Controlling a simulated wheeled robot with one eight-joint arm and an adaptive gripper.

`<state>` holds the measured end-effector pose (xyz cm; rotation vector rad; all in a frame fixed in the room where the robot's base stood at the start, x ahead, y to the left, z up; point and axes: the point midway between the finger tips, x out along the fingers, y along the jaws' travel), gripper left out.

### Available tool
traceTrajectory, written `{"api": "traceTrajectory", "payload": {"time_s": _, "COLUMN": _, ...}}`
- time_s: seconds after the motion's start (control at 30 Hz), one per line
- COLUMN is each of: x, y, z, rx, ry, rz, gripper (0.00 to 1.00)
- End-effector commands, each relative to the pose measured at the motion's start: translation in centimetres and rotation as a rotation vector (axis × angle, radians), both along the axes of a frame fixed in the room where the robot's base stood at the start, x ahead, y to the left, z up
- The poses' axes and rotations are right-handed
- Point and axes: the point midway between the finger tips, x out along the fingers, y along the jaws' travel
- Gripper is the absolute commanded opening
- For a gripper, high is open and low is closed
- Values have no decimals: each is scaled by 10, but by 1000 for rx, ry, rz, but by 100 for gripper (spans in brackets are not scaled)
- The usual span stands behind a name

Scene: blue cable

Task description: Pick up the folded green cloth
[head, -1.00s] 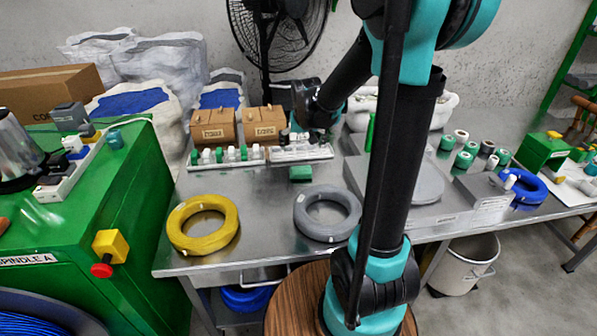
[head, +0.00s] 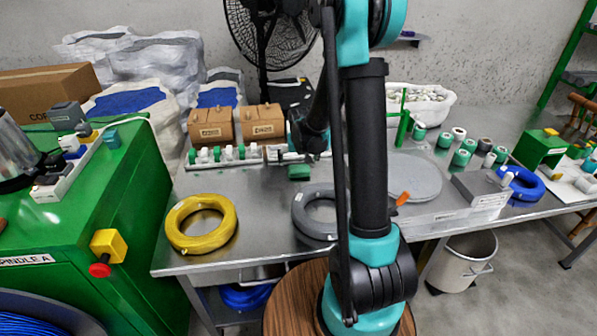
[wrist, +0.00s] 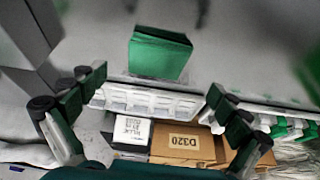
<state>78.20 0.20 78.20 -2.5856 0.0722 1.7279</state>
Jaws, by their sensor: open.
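The folded green cloth (head: 299,172) is a small dark-green block on the steel table, in front of the white rack. In the wrist view the green cloth (wrist: 160,55) shows upper centre, ahead of and between the spread fingers. My gripper (head: 313,156) is just behind and above the cloth in the head view, partly hidden by my arm. In the wrist view my gripper (wrist: 153,88) is open with nothing between its fingers. The fingers do not appear to touch the cloth.
A white rack (wrist: 150,101) and a cardboard box marked D320 (wrist: 185,142) are close by. A yellow coil (head: 202,224) and a grey coil (head: 305,223), partly behind my arm, lie nearer the front edge. Bare table lies left of the cloth.

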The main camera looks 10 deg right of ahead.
Motion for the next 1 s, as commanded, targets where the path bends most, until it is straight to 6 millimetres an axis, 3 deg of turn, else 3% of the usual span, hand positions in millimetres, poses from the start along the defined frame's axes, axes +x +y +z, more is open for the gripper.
{"api": "traceTrajectory", "payload": {"time_s": 0.17, "x": 4, "y": -1, "z": -8, "rx": 0, "ry": 0, "rz": 0, "gripper": 100}}
{"api": "traceTrajectory", "payload": {"time_s": 0.5, "x": 21, "y": -3, "z": -43, "rx": 0, "ry": 0, "rz": 0, "gripper": 100}}
{"api": "traceTrajectory", "payload": {"time_s": 0.87, "x": 23, "y": -3, "z": -48, "rx": 0, "ry": 0, "rz": 0, "gripper": 100}}
{"api": "traceTrajectory", "payload": {"time_s": 1.0, "x": 23, "y": -3, "z": -48, "rx": 0, "ry": 0, "rz": 0, "gripper": 83}}
